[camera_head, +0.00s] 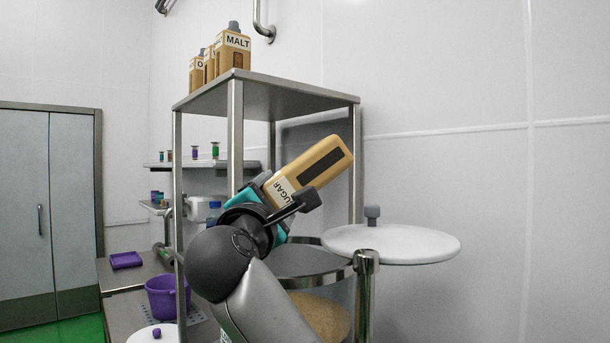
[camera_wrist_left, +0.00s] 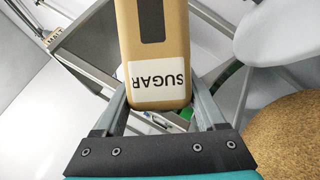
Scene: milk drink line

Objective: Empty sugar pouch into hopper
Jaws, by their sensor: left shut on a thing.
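The tan sugar pouch (camera_head: 322,163) is tilted in the head view, one end pointing up and right, its SUGAR label near my gripper. My left gripper (camera_head: 286,191) is shut on its label end. In the left wrist view the pouch (camera_wrist_left: 155,60) sits between both fingers, its label upside down. The hopper (camera_head: 338,274) is a round vessel with a steel rim, below the pouch in the head view; golden-brown grains (camera_head: 322,314) lie inside. The grains also show in the left wrist view (camera_wrist_left: 285,135). My arm hides part of the hopper. My right gripper is not in view.
The white round lid (camera_head: 420,244) is swung aside on a steel post (camera_head: 364,300), right of the hopper. A steel rack (camera_head: 262,92) holding several tan packs, one labelled MALT (camera_head: 234,50), stands behind my gripper. A purple bucket (camera_head: 163,300) is at lower left.

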